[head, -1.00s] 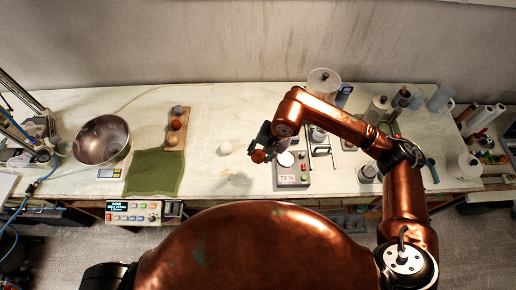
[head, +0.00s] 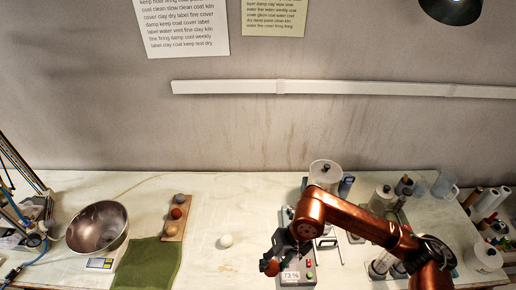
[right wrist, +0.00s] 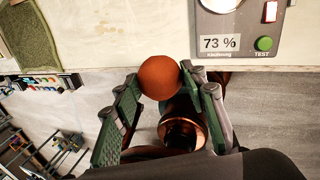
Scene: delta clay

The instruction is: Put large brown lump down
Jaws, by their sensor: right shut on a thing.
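A brown-orange round lump (right wrist: 159,77) is between the fingertips of my right gripper (right wrist: 160,90) in the right wrist view. The gripper is shut on it. In the head view the lump (head: 271,268) shows at the tip of my right gripper (head: 274,260), near the front of the table, left of the grey device with the 73 % display (head: 291,275). In the right wrist view the lump appears just off the table's front edge. I cannot tell its height. My left gripper is not in view.
A wooden board (head: 173,228) holds several balls of different colours. A white ball (head: 226,240) lies on the table right of it. A metal bowl (head: 88,232) and green cloth (head: 150,265) are at the left. Jars and a jug (head: 445,186) crowd the right. Bare table lies around the white ball.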

